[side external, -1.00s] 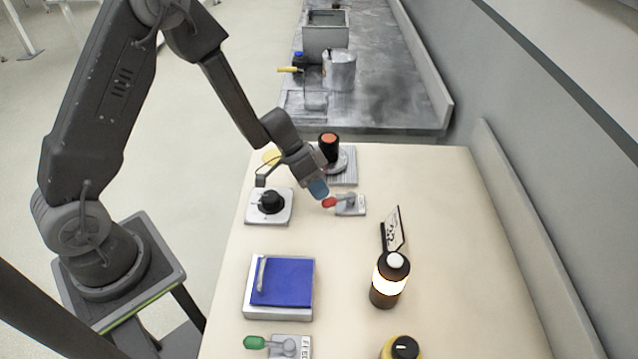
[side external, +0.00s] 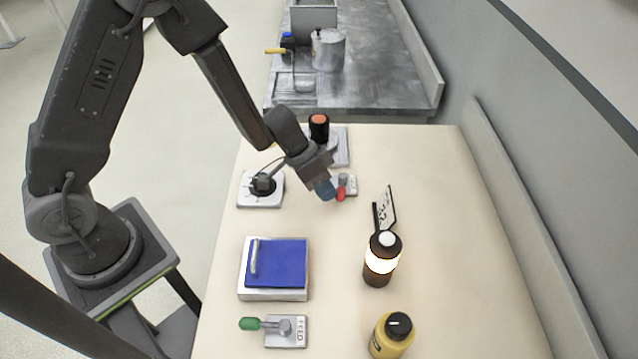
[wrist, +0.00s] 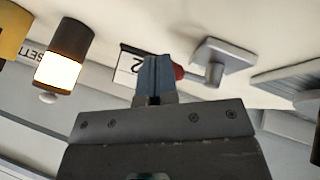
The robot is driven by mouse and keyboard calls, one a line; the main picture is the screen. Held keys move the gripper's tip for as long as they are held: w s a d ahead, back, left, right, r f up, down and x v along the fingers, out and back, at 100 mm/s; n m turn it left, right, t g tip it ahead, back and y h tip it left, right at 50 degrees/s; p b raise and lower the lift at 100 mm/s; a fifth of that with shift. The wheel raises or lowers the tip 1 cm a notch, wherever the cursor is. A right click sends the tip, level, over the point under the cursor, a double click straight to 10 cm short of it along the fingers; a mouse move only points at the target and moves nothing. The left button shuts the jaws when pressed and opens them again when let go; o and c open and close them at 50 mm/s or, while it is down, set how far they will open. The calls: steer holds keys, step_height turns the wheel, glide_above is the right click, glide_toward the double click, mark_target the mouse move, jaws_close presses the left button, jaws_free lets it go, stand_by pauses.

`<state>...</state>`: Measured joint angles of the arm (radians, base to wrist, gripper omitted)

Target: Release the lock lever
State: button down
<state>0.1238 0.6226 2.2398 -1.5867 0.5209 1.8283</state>
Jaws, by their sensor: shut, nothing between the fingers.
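The lever with the red knob (side external: 341,193) stands on a small grey base plate (side external: 346,183) towards the back of the table. Its knob points towards the front of the table. My gripper (side external: 326,190) is shut and empty, with its blue fingertips directly to the left of the red knob. In the wrist view my blue fingers (wrist: 155,78) partly cover the red knob (wrist: 179,72), and the lever's grey base (wrist: 222,55) is to the right. I cannot tell whether the fingers touch the knob.
A switch box with a black knob (side external: 264,184) is left of my gripper. A black post with an orange top (side external: 319,127) stands behind. A sign (side external: 387,208), glowing lamp (side external: 381,262), blue-lidded box (side external: 280,262), green lever (side external: 250,324) and yellow bottle (side external: 391,337) stand nearer the front.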

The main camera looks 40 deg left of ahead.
steer(key=shift+w+d, duration=0.2)
steer(key=shift+d, duration=0.65)
steer(key=shift+r, duration=0.1)
steer(key=shift+s+r, duration=0.1)
steer(key=shift+r, duration=0.2)
steer(key=s+r, duration=0.5)
steer(key=r, duration=0.2)
steer(key=shift+s+a+r, duration=0.25)
steer(key=shift+a, duration=0.2)
steer(key=shift+r, duration=0.1)
steer(key=s+a+r+n+t+y, duration=0.1)
steer(key=s+a+r, duration=0.1)
steer(key=s+r, duration=0.4)
steer(key=s+a+r+n+t+y, duration=0.1)
steer(key=s+a+r+y, duration=0.15)
steer(key=r, duration=0.55)
steer(key=s+a+r+n+t+y, duration=0.1)
steer(key=s+a+r+n+y, duration=0.2)
steer(key=s+a, duration=0.2)
steer(key=shift+s+r, duration=0.15)
steer(key=shift+s, duration=0.3)
